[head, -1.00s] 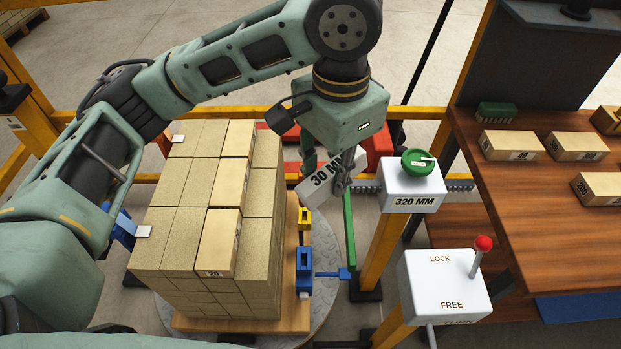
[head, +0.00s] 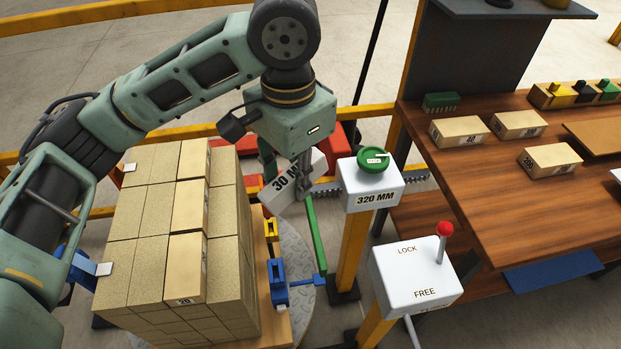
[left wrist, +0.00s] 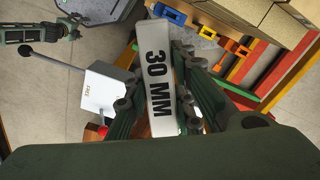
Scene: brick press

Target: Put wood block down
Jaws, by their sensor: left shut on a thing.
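The block marked 30 MM shows a pale grey labelled face in the head view (head: 290,187) and is tilted there. My left gripper (head: 303,190) is shut on it, in the air between the brick stack and the 320 MM post. In the left wrist view the block (left wrist: 160,75) lies between the two fingers of my left gripper (left wrist: 165,100), its label facing the camera. Wood blocks (head: 459,131) marked with numbers lie on the wooden bench (head: 470,200) at the right. My right gripper is not in view.
A tall stack of tan bricks (head: 150,225) stands on a wooden board at left. A white 320 MM box (head: 371,187) with a green knob and a LOCK/FREE box (head: 415,272) with a red-tipped lever stand before the bench. The bench's near part is bare.

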